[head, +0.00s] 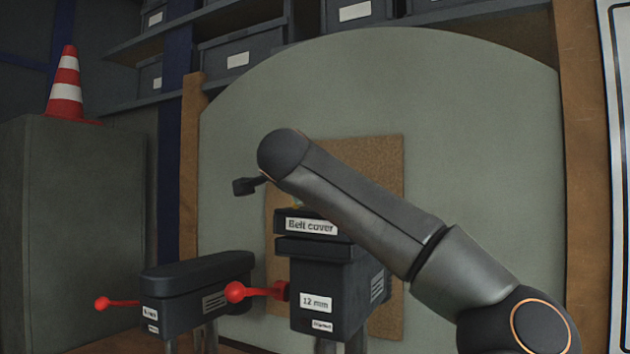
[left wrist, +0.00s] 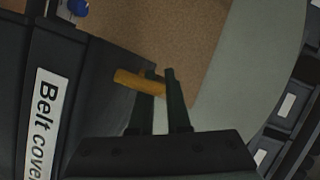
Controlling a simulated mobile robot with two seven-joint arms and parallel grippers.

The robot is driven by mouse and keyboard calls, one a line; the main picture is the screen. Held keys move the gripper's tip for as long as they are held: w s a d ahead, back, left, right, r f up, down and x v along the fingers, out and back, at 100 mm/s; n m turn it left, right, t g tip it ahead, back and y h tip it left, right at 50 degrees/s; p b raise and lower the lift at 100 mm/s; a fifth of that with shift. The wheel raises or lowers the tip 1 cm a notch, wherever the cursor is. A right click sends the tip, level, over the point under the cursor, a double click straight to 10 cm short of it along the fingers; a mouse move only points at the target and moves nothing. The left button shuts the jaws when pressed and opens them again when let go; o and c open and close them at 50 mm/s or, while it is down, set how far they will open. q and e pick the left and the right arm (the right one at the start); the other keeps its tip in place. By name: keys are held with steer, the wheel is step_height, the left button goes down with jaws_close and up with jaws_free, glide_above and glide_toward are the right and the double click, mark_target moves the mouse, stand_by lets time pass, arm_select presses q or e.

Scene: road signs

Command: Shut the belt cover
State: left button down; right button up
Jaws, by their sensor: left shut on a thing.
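The belt cover (head: 283,220) is a dark lid with a white "Belt cover" label, at the top of the dark box (head: 345,290) marked "12 mm". Its label (left wrist: 40,125) also fills the left of the left wrist view. I cannot tell whether a gap remains under the lid. My left gripper (left wrist: 163,80) is shut on the handle's end. In the head view my arm hides its fingers. My right gripper is not in view.
A red-knobbed lever (head: 236,292) sticks out left of the box. A lower dark box (head: 195,280) with another red knob (head: 102,303) stands to its left. A brown board (head: 385,170) is behind. A striped cone (head: 66,85) stands on a cabinet at left.

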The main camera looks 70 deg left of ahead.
arm_select(q)
steer(key=shift+s+a+f, duration=0.1)
steer(key=shift+f, duration=0.2)
steer(key=shift+f+n, duration=0.1)
steer(key=shift+n, duration=0.2)
steer(key=c, duration=1.2)
jaws_free()
steer(key=shift+o, duration=0.2)
steer(key=shift+s+d, duration=0.25)
steer(key=shift+d, duration=0.15)
steer(key=b+v, duration=0.2)
steer(key=v, duration=0.9)
steer(key=shift+s+d+r, duration=0.15)
steer(key=shift+d+r, duration=0.05)
steer(key=shift+r, duration=0.1)
